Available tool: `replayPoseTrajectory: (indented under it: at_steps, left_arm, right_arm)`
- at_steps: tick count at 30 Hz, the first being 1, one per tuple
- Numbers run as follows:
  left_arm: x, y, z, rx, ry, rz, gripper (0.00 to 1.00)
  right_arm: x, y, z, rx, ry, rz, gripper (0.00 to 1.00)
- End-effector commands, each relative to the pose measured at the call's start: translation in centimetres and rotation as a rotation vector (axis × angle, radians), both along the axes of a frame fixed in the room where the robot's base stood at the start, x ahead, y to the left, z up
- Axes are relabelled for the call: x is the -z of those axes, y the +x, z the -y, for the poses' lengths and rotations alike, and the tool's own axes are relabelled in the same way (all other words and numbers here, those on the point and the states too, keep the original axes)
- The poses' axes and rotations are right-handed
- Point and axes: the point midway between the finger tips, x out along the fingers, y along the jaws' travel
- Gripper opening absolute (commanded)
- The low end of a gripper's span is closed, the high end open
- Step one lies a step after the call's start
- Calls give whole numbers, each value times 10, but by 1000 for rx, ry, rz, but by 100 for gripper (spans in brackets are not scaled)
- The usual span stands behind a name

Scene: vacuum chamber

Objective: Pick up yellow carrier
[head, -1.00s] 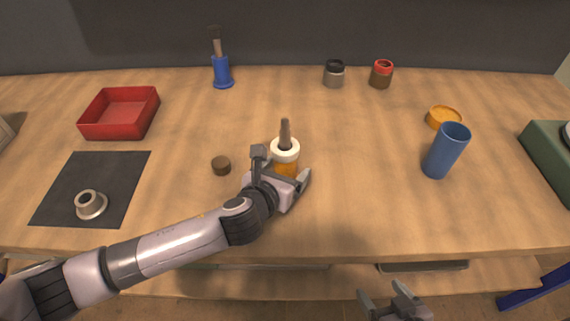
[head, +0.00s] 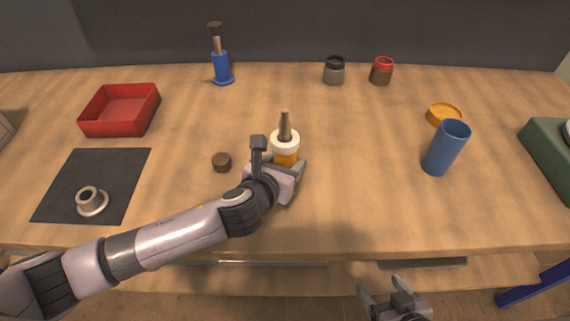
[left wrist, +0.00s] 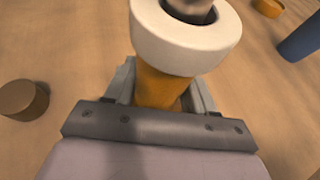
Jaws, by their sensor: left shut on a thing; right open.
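The yellow carrier (head: 285,159) has an orange-yellow body, a broad white collar and a brown-grey rod standing out of its top. It is near the middle of the table, roughly upright. My left gripper (head: 279,161) is shut on its body, below the collar. In the left wrist view the carrier (left wrist: 158,88) sits between the two grey fingers, and its white collar hides part of the body. Its base is hidden, so I cannot tell whether it touches the table. My right gripper (head: 393,296) is open and empty, in front of the table edge.
A brown cap (head: 222,162) lies just left of the carrier. A blue cup (head: 446,150) and an orange dish (head: 442,114) stand right. A red tray (head: 120,112), a dark mat (head: 118,172) with a grey-white part (head: 91,202), a blue holder (head: 221,68) and two jars (head: 335,73) are further off.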

Motion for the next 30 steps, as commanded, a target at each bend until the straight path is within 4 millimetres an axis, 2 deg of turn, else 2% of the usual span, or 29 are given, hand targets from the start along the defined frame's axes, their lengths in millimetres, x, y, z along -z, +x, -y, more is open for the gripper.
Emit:
replayPoseTrajectory:
  at_steps: [1,5,12,18,24,30]
  left_arm:
    - [-14,1,1,2,-4,9,0]
    - [-40,1,1,3,-5,10,0]
    - [-108,1,1,4,-4,14,0]
    - [-154,1,1,3,-4,11,0]
    - [-180,1,0,1,-3,8,0]
    - [-188,0,0,1,-2,6,0]
  right_arm:
    - [-4,0,0,0,0,0,78]
    - [-10,0,0,0,0,0,78]
    - [-20,0,0,0,0,0,78]
    - [-24,0,0,0,0,1,78]
    - [-26,0,0,0,0,1,78]
    - [-27,0,0,0,0,1,78]
